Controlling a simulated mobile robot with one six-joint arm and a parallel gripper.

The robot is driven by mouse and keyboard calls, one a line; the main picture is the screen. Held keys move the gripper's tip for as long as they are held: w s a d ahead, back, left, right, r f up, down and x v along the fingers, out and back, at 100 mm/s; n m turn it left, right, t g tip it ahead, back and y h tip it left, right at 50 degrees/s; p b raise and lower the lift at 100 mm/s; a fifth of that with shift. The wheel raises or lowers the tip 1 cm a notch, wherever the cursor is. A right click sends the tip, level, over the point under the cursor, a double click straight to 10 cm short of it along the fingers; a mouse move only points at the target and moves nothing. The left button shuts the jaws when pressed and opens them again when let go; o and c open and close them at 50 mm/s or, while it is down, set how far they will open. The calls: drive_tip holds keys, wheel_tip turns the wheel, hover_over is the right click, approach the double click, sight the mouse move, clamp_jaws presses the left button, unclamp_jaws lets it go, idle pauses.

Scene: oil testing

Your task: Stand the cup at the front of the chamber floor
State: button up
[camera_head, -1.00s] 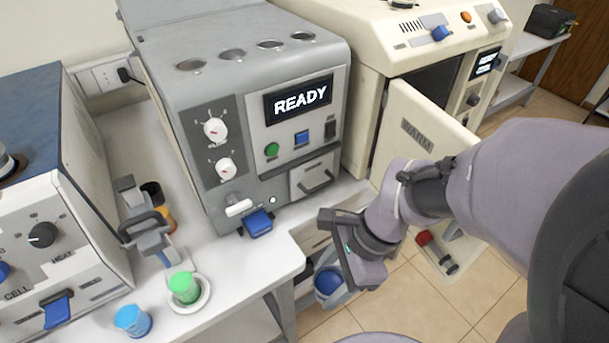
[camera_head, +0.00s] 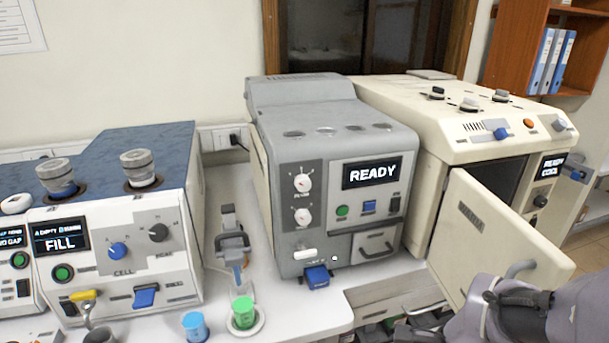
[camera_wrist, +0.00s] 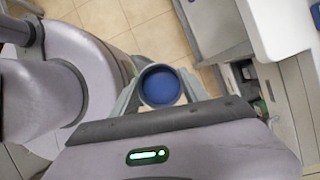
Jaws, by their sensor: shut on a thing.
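The blue cup (camera_wrist: 160,84) is seen from above in the wrist view. My gripper (camera_wrist: 159,92) is shut on it, with a finger at either side. In the head view my arm comes in at the lower right, and the cup is not visible there. The chamber is in the cream machine (camera_head: 435,120) at the right. Its door (camera_head: 488,238) stands open towards me, and the dark chamber opening (camera_head: 493,183) shows above and behind the door. The chamber floor is hidden by the door.
A grey machine (camera_head: 285,215) reading READY stands left of the chamber machine. On the white bench (camera_head: 280,325) are a light blue cup (camera_head: 195,326) and a green cup (camera_head: 243,312) on a white dish. The wrist view shows tiled floor (camera_wrist: 160,38) below the held cup.

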drive_tip(key=w+f+n+g+h, duration=0.2)
drive_tip(key=w+f+n, duration=0.2)
drive_tip(key=w+n, duration=0.3)
drive_tip(key=w+f+n+g+h, duration=0.2)
drive_tip(key=w+f+n, duration=0.2)
drive_tip(key=w+n, duration=0.4)
drive_tip(key=shift+f+n+h, duration=0.15)
drive_tip(key=shift+n+h, duration=0.15)
drive_tip(key=shift+n, duration=0.6)
